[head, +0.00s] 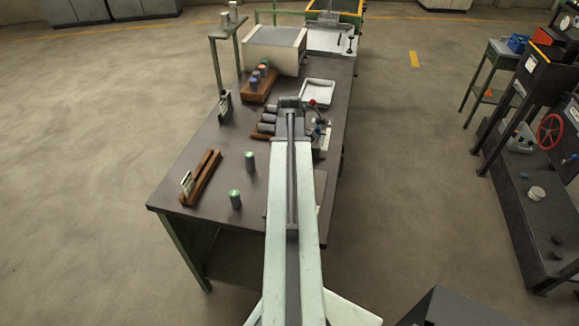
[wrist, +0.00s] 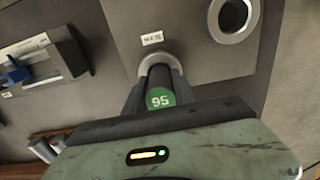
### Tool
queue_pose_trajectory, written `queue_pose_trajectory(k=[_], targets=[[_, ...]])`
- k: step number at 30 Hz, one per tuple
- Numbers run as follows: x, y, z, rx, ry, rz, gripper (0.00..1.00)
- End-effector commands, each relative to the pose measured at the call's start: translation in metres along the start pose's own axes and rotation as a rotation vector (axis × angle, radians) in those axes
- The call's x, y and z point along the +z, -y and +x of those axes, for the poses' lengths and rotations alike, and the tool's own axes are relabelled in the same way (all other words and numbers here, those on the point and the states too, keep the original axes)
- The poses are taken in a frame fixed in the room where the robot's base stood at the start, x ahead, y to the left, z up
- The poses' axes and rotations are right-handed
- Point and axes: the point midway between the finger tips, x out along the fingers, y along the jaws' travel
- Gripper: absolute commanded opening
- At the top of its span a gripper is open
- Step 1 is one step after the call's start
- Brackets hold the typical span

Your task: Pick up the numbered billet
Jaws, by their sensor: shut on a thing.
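In the wrist view a dark billet with a green end marked 95 (wrist: 160,99) sits between the two dark fingers of my gripper (wrist: 158,84). The fingers are shut on it. Beyond it is a pale round collar (wrist: 146,66) on a grey surface; I cannot tell whether the billet is inside or just in front of it. In the head view my gripper (head: 291,103) is over the far part of the dark table (head: 215,160), and my arm hides the held billet. Two other green-topped billets stand on the table, one farther (head: 249,162) and one nearer (head: 235,200).
A wooden rack with grey billets (head: 267,126) lies just left of my gripper. An empty wooden holder (head: 200,178) is at the table's near left. A block with coloured-top billets (head: 259,86) and a white tray (head: 317,92) are farther back. A second ring (wrist: 234,17) shows at upper right.

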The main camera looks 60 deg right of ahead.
Motion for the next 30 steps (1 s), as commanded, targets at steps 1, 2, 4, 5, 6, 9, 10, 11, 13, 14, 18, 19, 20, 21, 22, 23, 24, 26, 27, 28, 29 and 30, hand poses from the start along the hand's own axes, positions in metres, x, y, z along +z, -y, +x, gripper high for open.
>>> queue_pose_trajectory(k=[1, 2, 4, 5, 6, 9, 10, 11, 13, 14, 18, 19, 20, 21, 22, 23, 24, 26, 27, 28, 29, 30], targets=[[0.000, 0.000, -0.013, 0.000, 0.000, 0.000, 0.00], [0.000, 0.000, -0.018, 0.000, 0.000, 0.000, 0.00], [0.000, 0.000, -0.032, 0.000, 0.000, 0.000, 0.00], [0.000, 0.000, -0.038, 0.000, 0.000, 0.000, 0.00], [0.000, 0.000, -0.046, 0.000, 0.000, 0.000, 0.00], [0.000, 0.000, -0.067, 0.000, 0.000, 0.000, 0.00], [0.000, 0.000, -0.073, 0.000, 0.000, 0.000, 0.00], [0.000, 0.000, -0.078, 0.000, 0.000, 0.000, 0.00], [0.000, 0.000, -0.087, 0.000, 0.000, 0.000, 0.00], [0.000, 0.000, -0.089, 0.000, 0.000, 0.000, 0.00], [0.000, 0.000, -0.092, 0.000, 0.000, 0.000, 0.00], [0.000, 0.000, -0.092, 0.000, 0.000, 0.000, 0.00], [0.000, 0.000, -0.091, 0.000, 0.000, 0.000, 0.00], [0.000, 0.000, -0.089, 0.000, 0.000, 0.000, 0.00], [0.000, 0.000, -0.088, 0.000, 0.000, 0.000, 0.00], [0.000, 0.000, -0.086, 0.000, 0.000, 0.000, 0.00], [0.000, 0.000, -0.084, 0.000, 0.000, 0.000, 0.00], [0.000, 0.000, -0.081, 0.000, 0.000, 0.000, 0.00], [0.000, 0.000, -0.079, 0.000, 0.000, 0.000, 0.00], [0.000, 0.000, -0.077, 0.000, 0.000, 0.000, 0.00], [0.000, 0.000, -0.075, 0.000, 0.000, 0.000, 0.00], [0.000, 0.000, -0.073, 0.000, 0.000, 0.000, 0.00]])
